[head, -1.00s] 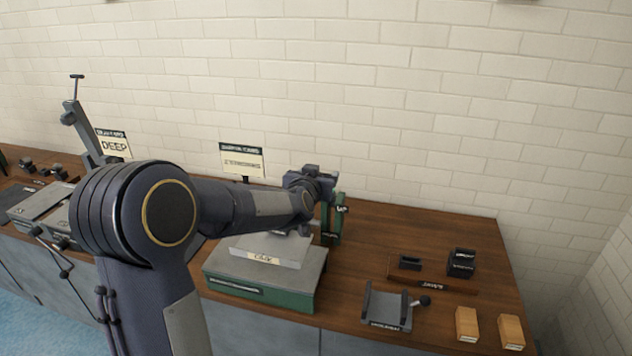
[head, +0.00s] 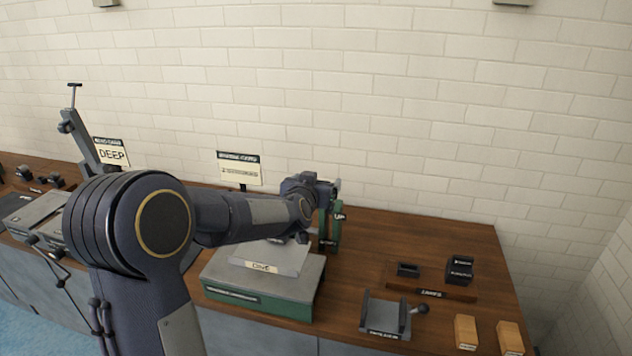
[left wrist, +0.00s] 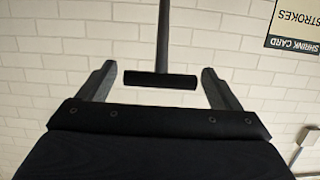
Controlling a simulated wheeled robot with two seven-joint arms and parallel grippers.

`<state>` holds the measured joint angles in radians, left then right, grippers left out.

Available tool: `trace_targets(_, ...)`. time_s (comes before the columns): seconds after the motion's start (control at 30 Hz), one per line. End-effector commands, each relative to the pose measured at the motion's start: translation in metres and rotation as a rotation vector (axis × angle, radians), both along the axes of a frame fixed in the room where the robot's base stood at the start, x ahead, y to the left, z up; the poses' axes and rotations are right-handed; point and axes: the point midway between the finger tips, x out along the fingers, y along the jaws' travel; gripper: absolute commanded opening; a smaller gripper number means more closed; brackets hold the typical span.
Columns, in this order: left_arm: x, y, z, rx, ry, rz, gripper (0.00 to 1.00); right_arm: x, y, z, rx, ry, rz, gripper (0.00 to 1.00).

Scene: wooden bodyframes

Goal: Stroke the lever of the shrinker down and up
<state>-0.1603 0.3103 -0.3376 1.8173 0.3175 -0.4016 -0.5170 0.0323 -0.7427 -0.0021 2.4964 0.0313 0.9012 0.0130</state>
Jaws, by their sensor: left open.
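The green upright body (head: 331,228), with a small "UP" label, stands behind the green block and is partly hidden by my left arm; I take it for the shrinker. My left gripper (head: 332,190) is at its top, its fingers hard to make out there. In the left wrist view my left gripper (left wrist: 158,68) is open, one finger on each side of a black crossbar grip (left wrist: 160,81) on a grey lever rod (left wrist: 163,35). Gaps show between both fingers and the grip. The lever is hidden in the head view. My right gripper is not in view.
A shrink card (head: 239,170) stands by the wall. A green block with grey top (head: 240,300) sits below my forearm. On the right are a black-grey holder (head: 385,318), a wooden tray (head: 430,288) and two wooden blocks (head: 465,331). A lever machine (head: 85,140) stands left.

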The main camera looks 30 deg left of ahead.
Motion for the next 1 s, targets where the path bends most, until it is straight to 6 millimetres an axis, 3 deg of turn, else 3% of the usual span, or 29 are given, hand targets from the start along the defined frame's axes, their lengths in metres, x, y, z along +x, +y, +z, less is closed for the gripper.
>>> trace_targets(0.43, -0.063, -0.015, 0.018, -0.001, -0.004, -0.001, 0.85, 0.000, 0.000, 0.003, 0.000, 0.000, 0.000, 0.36)
trace_targets(1.0, -0.069, -0.016, 0.018, 0.000, -0.003, 0.000, 0.85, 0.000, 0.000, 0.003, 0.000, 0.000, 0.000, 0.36)
